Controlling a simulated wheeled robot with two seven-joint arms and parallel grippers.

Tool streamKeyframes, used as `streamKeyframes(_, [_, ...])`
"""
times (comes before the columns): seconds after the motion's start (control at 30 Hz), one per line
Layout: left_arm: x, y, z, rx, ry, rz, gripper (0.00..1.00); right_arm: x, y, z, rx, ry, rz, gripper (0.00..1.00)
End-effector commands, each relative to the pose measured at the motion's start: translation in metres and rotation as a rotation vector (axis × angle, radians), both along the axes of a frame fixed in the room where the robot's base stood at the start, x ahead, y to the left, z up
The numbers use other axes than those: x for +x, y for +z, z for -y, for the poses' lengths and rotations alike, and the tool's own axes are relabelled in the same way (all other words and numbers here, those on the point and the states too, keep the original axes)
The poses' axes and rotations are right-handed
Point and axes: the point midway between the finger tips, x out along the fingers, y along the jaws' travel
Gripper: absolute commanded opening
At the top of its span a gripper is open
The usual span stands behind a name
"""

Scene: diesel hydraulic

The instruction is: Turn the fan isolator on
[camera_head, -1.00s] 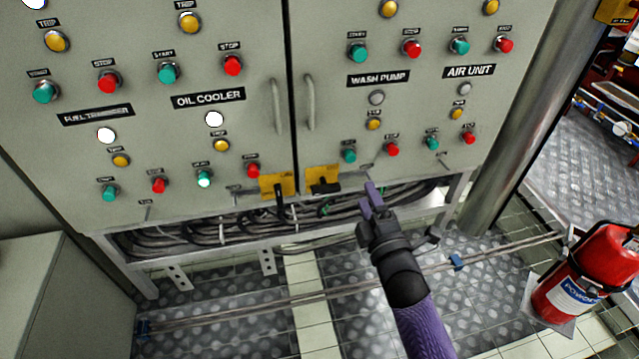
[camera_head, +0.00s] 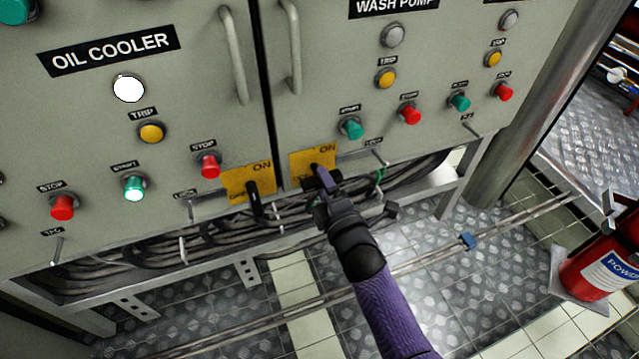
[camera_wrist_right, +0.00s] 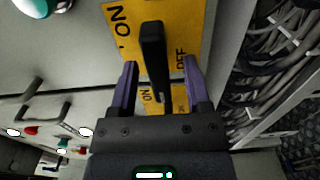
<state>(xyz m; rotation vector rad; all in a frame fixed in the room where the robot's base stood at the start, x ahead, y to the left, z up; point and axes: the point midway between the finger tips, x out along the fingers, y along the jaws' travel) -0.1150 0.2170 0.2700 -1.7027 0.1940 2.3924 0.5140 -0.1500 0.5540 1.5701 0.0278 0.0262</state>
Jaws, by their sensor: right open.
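Two yellow isolator plates marked ON sit side by side at the cabinet's lower edge. The left plate (camera_head: 240,182) has a black handle (camera_head: 254,203) pointing down; no fan label is readable on either. My right gripper (camera_head: 322,178) is at the right plate (camera_head: 300,160) and hides most of its handle. In the right wrist view, my open purple fingers (camera_wrist_right: 160,72) stand either side of that black handle (camera_wrist_right: 152,45), with gaps visible. The handle lies crosswise on its plate (camera_wrist_right: 192,22), between the ON and OFF words. My left gripper is out of view.
Bundled cables (camera_head: 130,248) run below the cabinet (camera_head: 190,60). Two upright door handles (camera_head: 232,55) (camera_head: 292,45) are above the plates. Push buttons such as the green one (camera_head: 352,129) stick out nearby. A red extinguisher (camera_head: 600,265) stands at right.

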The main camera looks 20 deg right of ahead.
Motion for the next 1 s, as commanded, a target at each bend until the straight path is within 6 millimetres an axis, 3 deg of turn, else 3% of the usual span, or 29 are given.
streamKeyframes(0.13, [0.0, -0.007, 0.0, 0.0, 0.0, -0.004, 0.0, 0.012, -0.001, -0.001, 0.0, 0.001, 0.0, 0.62])
streamKeyframes(0.37, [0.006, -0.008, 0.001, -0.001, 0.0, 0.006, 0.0, 0.014, 0.001, -0.001, 0.0, 0.0, 0.001, 0.62])
streamKeyframes(0.4, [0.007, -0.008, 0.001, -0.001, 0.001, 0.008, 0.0, 0.014, 0.001, -0.001, 0.001, 0.0, 0.001, 0.6])
streamKeyframes(0.7, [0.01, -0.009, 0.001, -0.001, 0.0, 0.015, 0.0, 0.014, 0.001, -0.001, 0.0, 0.0, 0.001, 0.0])
streamKeyframes(1.0, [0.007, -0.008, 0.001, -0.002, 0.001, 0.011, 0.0, 0.014, 0.001, -0.001, 0.009, 0.0, 0.0, 0.0])
